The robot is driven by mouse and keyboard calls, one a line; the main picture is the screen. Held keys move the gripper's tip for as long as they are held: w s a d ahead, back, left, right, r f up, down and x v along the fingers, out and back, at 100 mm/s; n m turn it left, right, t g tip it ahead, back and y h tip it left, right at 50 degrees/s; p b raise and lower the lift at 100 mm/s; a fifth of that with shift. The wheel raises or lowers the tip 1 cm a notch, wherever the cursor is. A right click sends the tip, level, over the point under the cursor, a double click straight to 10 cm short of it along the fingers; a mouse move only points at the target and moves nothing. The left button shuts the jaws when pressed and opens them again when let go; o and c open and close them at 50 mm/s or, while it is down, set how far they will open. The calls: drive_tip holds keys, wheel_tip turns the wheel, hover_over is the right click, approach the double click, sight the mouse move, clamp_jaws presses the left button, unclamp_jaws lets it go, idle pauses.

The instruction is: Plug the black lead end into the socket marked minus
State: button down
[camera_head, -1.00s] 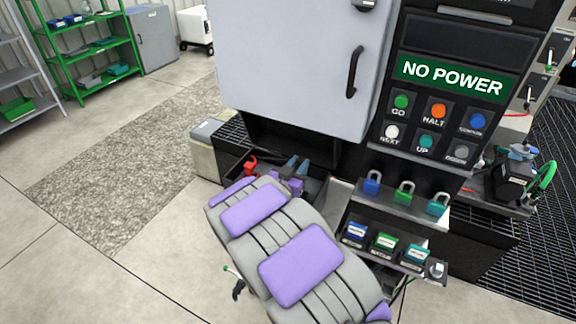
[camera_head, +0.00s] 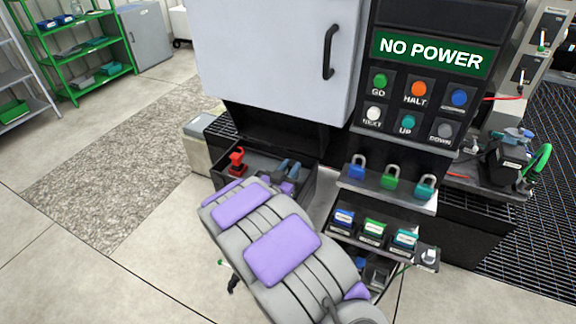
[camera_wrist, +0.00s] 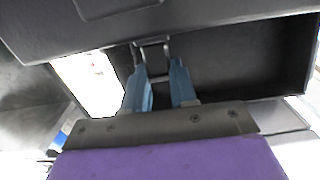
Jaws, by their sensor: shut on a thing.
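My gripper (camera_wrist: 161,88) has two blue fingers, close together on a grey metal handle (camera_wrist: 153,46) at the wall of a dark open drawer. In the head view my gripper (camera_head: 288,170) is at the drawer (camera_head: 310,181), partly hidden by my arm. A small black piece (camera_head: 232,284) with a green and white part shows low, left of my arm; I cannot tell whether it is the black lead end. I cannot make out a socket marked minus.
A red object (camera_head: 237,161) is in the drawer. The machine shows a NO POWER sign (camera_head: 432,53), buttons, and a shelf with a blue padlock (camera_head: 357,172) and others. A black device (camera_head: 503,162) with a green hose stands right. Open floor lies left.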

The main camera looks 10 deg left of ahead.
drive_tip(key=a+f, duration=0.1)
drive_tip(key=a, duration=0.1)
drive_tip(key=a+f, duration=0.1)
drive_tip(key=shift+a+f, duration=0.4)
drive_tip(key=shift+s+d+f, duration=0.1)
drive_tip(key=shift+f, duration=0.05)
drive_tip(key=shift+s+d+f+b, duration=0.1)
drive_tip(key=shift+d+b, duration=0.1)
drive_tip(key=shift+d, duration=0.25)
drive_tip(key=shift+d+f+b, duration=0.1)
drive_tip(key=shift+d+b, duration=0.05)
drive_tip(key=shift+d, duration=0.3)
drive_tip(key=shift+w+d+f, duration=0.2)
drive_tip(key=shift+d, duration=0.1)
drive_tip(key=shift+a, duration=0.45)
drive_tip(key=c, duration=1.2)
unclamp_jaws()
drive_tip(key=shift+a, duration=0.25)
drive_tip(key=o, duration=0.3)
drive_tip(key=shift+d+r, duration=0.15)
drive_tip(key=shift+d, duration=0.05)
drive_tip(key=shift+o, duration=0.5)
drive_tip(key=shift+d, duration=0.2)
drive_tip(key=shift+s+a, duration=0.35)
drive_tip(key=p+v, duration=0.3)
drive_tip(key=v, duration=1.3)
drive_tip(key=shift+s, duration=0.3)
